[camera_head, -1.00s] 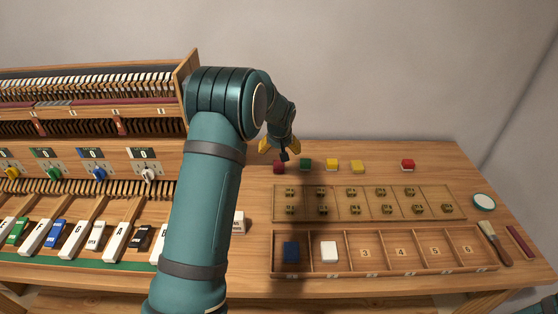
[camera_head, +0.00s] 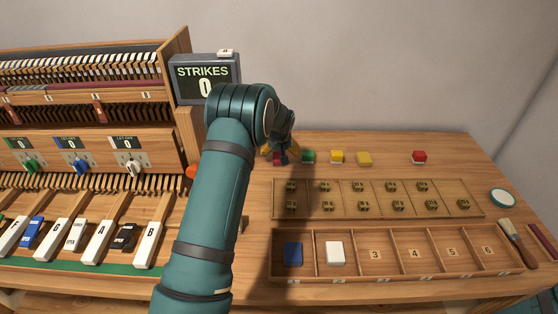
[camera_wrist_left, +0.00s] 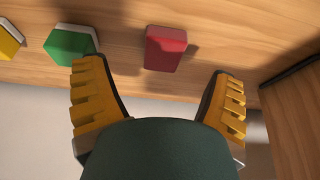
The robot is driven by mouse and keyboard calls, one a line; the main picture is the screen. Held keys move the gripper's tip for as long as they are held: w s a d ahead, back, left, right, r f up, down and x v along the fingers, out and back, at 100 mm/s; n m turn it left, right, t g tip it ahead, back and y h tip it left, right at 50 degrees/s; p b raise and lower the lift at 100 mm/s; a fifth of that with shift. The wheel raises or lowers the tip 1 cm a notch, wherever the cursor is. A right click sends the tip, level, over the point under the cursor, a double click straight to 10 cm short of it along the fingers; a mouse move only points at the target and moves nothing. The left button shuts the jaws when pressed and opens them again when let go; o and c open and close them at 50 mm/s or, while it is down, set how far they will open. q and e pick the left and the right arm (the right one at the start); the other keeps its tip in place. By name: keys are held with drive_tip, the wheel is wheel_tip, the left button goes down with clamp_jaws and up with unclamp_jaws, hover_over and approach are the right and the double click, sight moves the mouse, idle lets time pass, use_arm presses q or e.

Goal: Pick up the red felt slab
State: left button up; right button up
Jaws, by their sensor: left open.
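A dark red slab (camera_wrist_left: 165,48) lies on the wooden table in the left wrist view, in front of and between the fingertips. My left gripper (camera_wrist_left: 157,75) is open and empty, its yellow fingers spread wider than the slab. In the head view the gripper (camera_head: 279,153) is at the back of the table, just over the dark red slab (camera_head: 281,159), which it partly hides. I cannot tell the felt from the picture. My right gripper is not in view.
A green block (camera_head: 308,156) and two yellow blocks (camera_head: 337,157) stand right of the dark red slab. A compartment tray (camera_head: 400,276) holds a blue and a white slab. A "STRIKES" display (camera_head: 206,80) stands left. A brush (camera_head: 515,240) lies at the right edge.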

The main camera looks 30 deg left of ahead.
use_arm(q)
drive_tip(key=shift+a+b+x, duration=0.15)
drive_tip(key=shift+b+x, duration=0.15)
drive_tip(key=shift+x, duration=1.05)
drive_tip(key=shift+a+b+x, duration=0.2)
drive_tip(key=shift+b+x, duration=0.05)
drive_tip(key=shift+x, duration=1.15)
drive_tip(key=shift+w+r, duration=0.1)
drive_tip(key=shift+r, duration=0.05)
drive_tip(key=c, duration=1)
